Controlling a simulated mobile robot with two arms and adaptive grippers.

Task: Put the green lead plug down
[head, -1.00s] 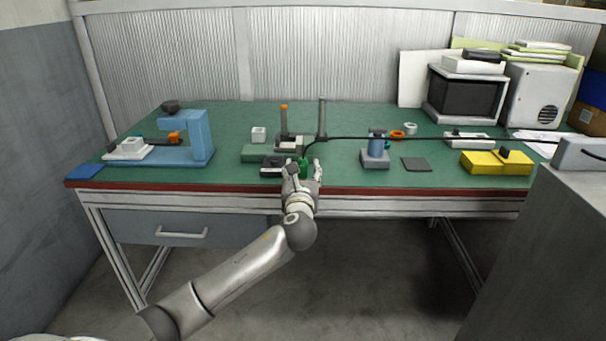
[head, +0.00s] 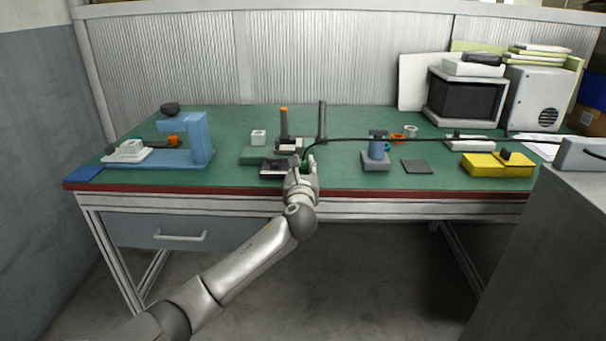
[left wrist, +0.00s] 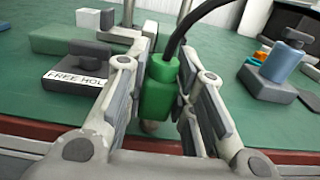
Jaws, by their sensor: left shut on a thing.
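The green lead plug (left wrist: 158,88) stands roughly upright between the fingers of my left gripper (left wrist: 160,110) in the left wrist view. The gripper is shut on it, and a black cable leaves its top. In the head view my left gripper (head: 303,169) is at the front part of the green bench, and the plug is mostly hidden there. A dark block with a white label reading "FREE HOL" (left wrist: 75,79) sits just left of the gripper. I cannot tell whether the plug touches the bench top. My right gripper is out of view.
The black cable (head: 400,139) runs right across the bench. A grey-based blue post (head: 376,150), a dark flat pad (head: 416,166) and a yellow block (head: 485,165) stand to the right. A blue stand (head: 200,140) is at left. Two upright posts rise behind the gripper.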

